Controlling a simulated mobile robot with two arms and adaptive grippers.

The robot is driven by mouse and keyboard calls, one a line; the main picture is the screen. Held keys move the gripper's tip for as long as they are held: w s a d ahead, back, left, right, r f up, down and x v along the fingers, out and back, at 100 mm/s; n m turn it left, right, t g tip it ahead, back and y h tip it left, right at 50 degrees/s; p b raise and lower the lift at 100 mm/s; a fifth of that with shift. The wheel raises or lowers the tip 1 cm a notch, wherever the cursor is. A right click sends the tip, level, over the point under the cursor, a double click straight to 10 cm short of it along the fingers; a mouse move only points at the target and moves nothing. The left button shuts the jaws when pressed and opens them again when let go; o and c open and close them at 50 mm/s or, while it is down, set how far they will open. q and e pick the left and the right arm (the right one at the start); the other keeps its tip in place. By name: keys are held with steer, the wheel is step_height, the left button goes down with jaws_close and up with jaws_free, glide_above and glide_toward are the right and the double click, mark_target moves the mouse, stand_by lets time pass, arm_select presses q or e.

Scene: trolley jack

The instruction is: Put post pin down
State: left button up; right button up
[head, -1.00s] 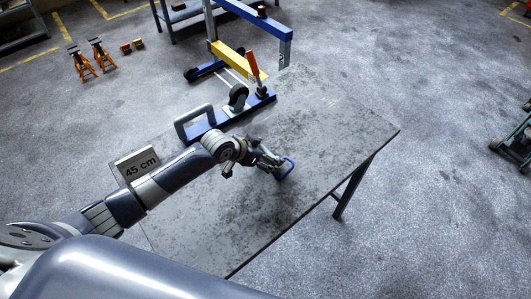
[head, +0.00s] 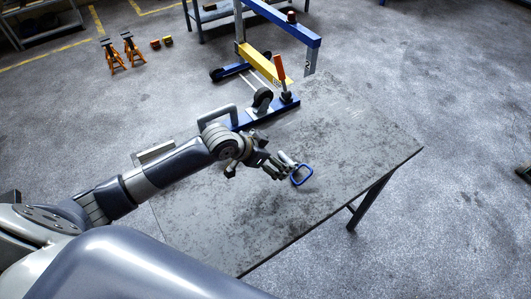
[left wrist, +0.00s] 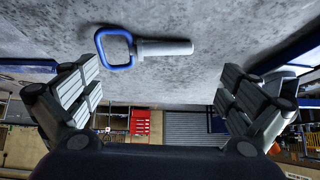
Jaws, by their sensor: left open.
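The post pin (head: 302,175) has a blue loop handle and a grey shaft. It lies on the grey tabletop (head: 340,150), a little right of the table's middle. In the left wrist view the whole pin (left wrist: 165,48) shows lying flat on its side, with the loop at left and the shaft pointing right. My left gripper (head: 272,166) is open and empty, just left of the pin in the head view. In the left wrist view its spread fingers (left wrist: 157,80) stand apart from the pin, touching nothing. My right gripper is not in view.
A blue and yellow crane (head: 262,62) with a red-handled jack (head: 280,70) stands beyond the table. Its blue leg and wheel (head: 262,100) are by the back edge. Orange stands (head: 112,55) are at far left. The table's right part is clear.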

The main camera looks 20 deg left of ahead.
arm_select(q)
steer(key=shift+v, duration=2.6)
